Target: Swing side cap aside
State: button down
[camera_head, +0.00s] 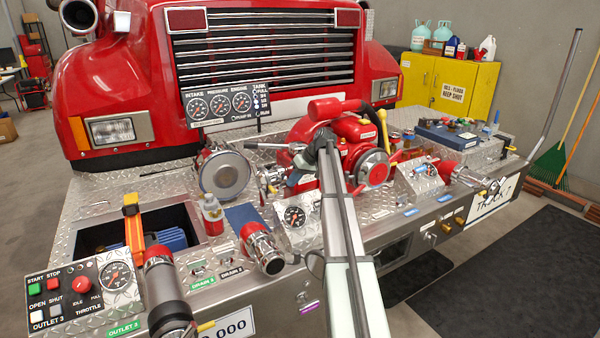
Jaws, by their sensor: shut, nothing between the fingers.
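A round silver cap (222,173) with a dark rim faces forward on the deck, left of the red pump (352,130). I cannot tell for certain whether it is the side cap. A second round metal face (373,168) shows on the pump's front, right of my arm. My arm reaches from the bottom edge up to the pump's left side. My gripper (296,172) is there, small and partly lost among the fittings, to the right of the silver cap and apart from it. It is shut and empty. My arm hides part of the pump's lower left.
Capped outlets (262,248) and gauge panels (108,285) crowd the bumper deck's front. A gauge board (229,104) rises behind the silver cap.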

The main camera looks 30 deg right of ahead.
jog(key=shift+w+a+f, duration=0.1)
jog(key=shift+a+f, duration=0.1)
jog(key=shift+a, duration=0.5)
jog(key=shift+s+a+f, duration=0.1)
jog(key=shift+a+f, duration=0.1)
jog(key=shift+a, duration=0.5)
jog(key=shift+w+a+f, duration=0.1)
jog(key=shift+a+f, duration=0.1)
jog(key=shift+a, duration=0.5)
jog(key=w+a+m+t+h, duration=0.35)
jog(key=a+m, duration=0.55)
jog(key=a, duration=0.4)
jog(key=shift+w+a+m+g+h, duration=0.4)
jog(key=shift+w+a+m+h, duration=0.9)
jog(key=shift+w, duration=1.65)
jog(key=shift+w+a+m+g+h, duration=0.75)
jog(key=shift+w+m, duration=0.95)
jog(key=shift+w, duration=1.3)
jog(key=shift+w+a+m+g+h, duration=0.1)
jog(key=shift+w+a+m+h, duration=1.05)
jog(key=shift+w, duration=1.8)
jog(key=shift+a+m+y, duration=0.15)
jog(key=shift+m+y, duration=0.1)
jog(key=shift+m, duration=0.1)
